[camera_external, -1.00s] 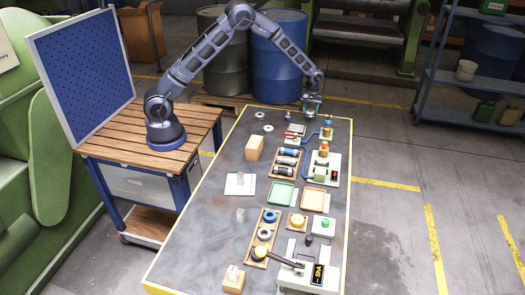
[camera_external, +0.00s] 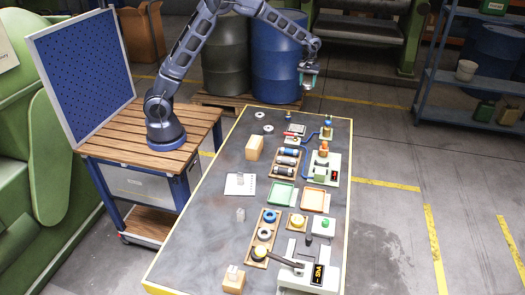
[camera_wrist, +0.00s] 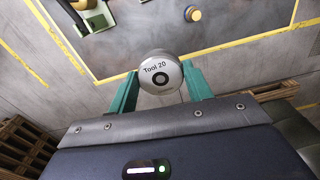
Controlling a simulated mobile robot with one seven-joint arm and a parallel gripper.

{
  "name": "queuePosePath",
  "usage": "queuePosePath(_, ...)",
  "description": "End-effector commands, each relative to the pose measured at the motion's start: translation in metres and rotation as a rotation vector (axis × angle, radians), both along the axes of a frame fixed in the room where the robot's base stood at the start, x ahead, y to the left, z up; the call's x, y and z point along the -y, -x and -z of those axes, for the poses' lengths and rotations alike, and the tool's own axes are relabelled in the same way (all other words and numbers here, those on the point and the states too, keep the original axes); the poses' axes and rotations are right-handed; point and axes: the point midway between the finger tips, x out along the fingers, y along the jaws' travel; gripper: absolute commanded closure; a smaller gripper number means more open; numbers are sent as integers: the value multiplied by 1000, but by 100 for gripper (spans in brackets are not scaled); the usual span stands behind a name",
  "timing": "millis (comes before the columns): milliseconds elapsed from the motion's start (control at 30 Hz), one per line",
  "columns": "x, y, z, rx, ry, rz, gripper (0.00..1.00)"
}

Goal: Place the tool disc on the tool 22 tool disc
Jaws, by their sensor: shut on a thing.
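A round metal disc marked "Tool 20" (camera_wrist: 160,74) is clamped between the two teal fingers of my gripper (camera_wrist: 160,84) in the wrist view. In the external view my gripper (camera_external: 308,78) is raised above the far right end of the table. Two small pale ring-shaped discs, one (camera_external: 260,115) behind the other (camera_external: 268,128), lie flat at the table's far end, left of my gripper and apart from it. Their labels are too small to read, so I cannot tell which is tool 22.
The dark table (camera_external: 200,235) holds a wooden block (camera_external: 254,147), a rack of cylinders, a green tray (camera_external: 282,193), an orange tray (camera_external: 313,200) and a press-like device (camera_external: 310,278). Drums stand behind the table. Its left middle is mostly clear.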

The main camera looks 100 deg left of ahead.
Motion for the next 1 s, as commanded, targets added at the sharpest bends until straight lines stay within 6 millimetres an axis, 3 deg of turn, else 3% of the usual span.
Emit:
queuePosePath(267, 3, 89, -17, -2, -7, 23, 84)
queuePosePath(600, 24, 196, -24, -1, -3, 55, 84)
queuePosePath(800, 36, 236, -23, 2, 1, 69, 84)
queuePosePath(1000, 42, 249, -16, 1, 4, 74, 84)
